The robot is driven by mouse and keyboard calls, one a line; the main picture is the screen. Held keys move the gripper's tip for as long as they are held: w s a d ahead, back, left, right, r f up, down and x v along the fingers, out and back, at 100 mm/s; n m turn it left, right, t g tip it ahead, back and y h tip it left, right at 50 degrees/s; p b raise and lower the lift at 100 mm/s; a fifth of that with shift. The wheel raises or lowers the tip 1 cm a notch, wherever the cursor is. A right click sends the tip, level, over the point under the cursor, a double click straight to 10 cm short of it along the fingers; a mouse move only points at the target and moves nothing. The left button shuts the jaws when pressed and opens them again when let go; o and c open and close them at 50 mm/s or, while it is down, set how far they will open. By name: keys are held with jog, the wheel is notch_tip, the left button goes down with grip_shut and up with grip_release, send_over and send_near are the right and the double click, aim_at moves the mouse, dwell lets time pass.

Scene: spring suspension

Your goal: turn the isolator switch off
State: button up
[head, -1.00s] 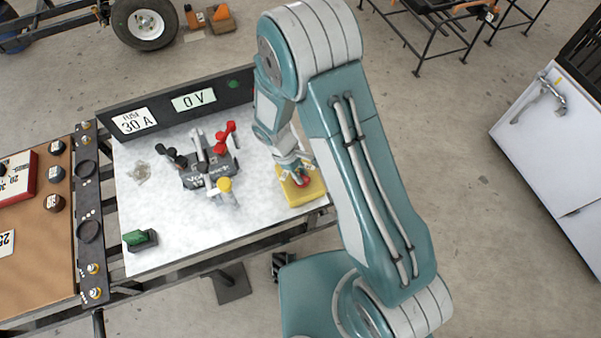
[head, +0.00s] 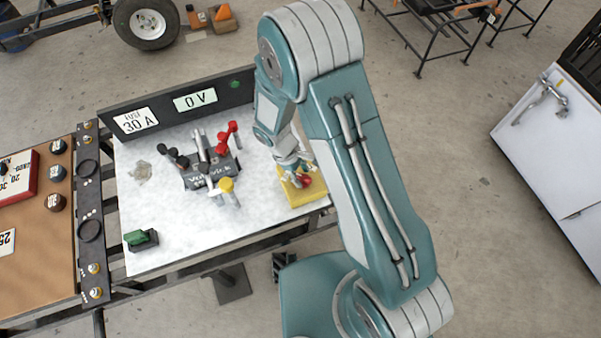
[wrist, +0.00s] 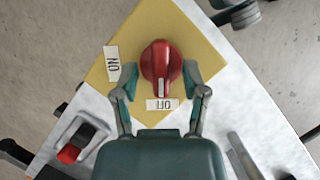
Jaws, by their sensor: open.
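The isolator switch is a red rotary knob (wrist: 157,60) on a yellow plate (wrist: 188,28); the knob also shows in the head view (head: 305,182). Its white pointer mark lies towards the OFF label (wrist: 162,104). The ON label (wrist: 111,64) is to the left of the knob in the wrist view. My gripper (wrist: 160,78) is open, with one finger on each side of the knob. I cannot tell whether the fingers touch it. In the head view my gripper (head: 293,168) is over the yellow plate and partly covers it.
A dark block with red, black and yellow-topped parts (head: 208,175) stands left of the plate. A green switch (head: 141,239) sits at the front left. A back panel carries a "0 V" display (head: 195,100) and a "30 A" fuse label (head: 136,122).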

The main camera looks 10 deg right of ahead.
jog(key=shift+r, duration=0.1)
jog(key=v, duration=1.1)
jog(key=shift+w+a+r, duration=0.2)
jog(key=shift+a+r, duration=0.1)
jog(key=s+d+r+m+t+y, duration=0.1)
jog(key=s+d+r+m, duration=0.2)
jog(key=r, duration=0.5)
jog(key=s+d+r+m+t+y, duration=0.1)
jog(key=d+r+m+t+y, duration=0.15)
jog(key=d+r, duration=0.5)
jog(key=s+d+r+m+t, duration=0.4)
jog(key=s+r+m, duration=0.3)
jog(key=s+r, duration=0.2)
jog(key=shift+s+d+r, duration=0.35)
jog(key=shift+s+d, duration=0.1)
jog(key=shift+s, duration=0.6)
